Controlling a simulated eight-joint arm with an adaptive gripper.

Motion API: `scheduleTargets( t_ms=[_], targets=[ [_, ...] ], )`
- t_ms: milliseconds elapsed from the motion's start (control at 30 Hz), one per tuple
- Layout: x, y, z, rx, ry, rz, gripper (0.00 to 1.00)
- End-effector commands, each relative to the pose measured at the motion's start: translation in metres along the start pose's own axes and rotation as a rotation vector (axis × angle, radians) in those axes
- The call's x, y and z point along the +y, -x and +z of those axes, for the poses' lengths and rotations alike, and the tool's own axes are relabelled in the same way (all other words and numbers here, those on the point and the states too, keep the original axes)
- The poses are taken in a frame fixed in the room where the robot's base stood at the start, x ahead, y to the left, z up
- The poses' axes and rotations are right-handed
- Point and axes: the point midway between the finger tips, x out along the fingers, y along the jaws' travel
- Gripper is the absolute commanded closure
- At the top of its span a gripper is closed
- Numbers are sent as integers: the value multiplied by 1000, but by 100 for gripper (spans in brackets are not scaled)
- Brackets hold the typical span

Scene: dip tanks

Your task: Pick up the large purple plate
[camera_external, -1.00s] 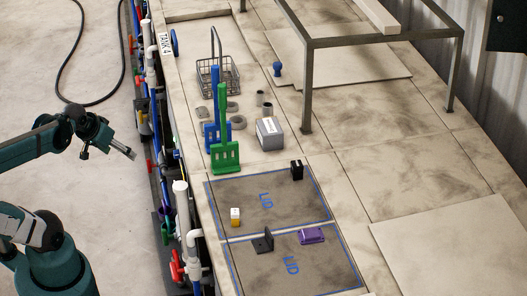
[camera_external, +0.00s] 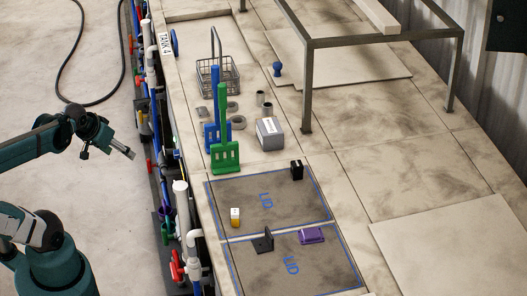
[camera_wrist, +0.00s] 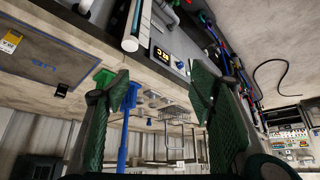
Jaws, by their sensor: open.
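The purple plate (camera_external: 311,235) is a small, flat-looking purple block lying on the nearer lid panel, right of the black bracket (camera_external: 263,241). My gripper (camera_external: 133,155) is left of the tank bench, out over the floor side, well apart from the plate. In the wrist view my gripper (camera_wrist: 165,95) shows two green fingers spread wide with nothing between them. The purple plate does not show clearly in the wrist view.
A yellow-and-white block (camera_external: 235,217) and a black block (camera_external: 297,170) stand on the farther lid. Green (camera_external: 225,157) and blue (camera_external: 209,137) upright-handled tools, a grey box (camera_external: 269,133) and a wire basket (camera_external: 217,77) stand beyond. Pipes (camera_external: 181,205) line the bench edge. A metal frame (camera_external: 308,90) stands at right.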

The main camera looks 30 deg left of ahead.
Motion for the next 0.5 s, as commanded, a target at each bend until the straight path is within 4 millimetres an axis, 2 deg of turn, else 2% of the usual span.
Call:
scheduleTargets(
  t_ms=[333,500],
  targets=[
    [1,0,-2,-2,-3,2,45],
    [9,-1,-11,-11,-17,12,45]
  ],
)
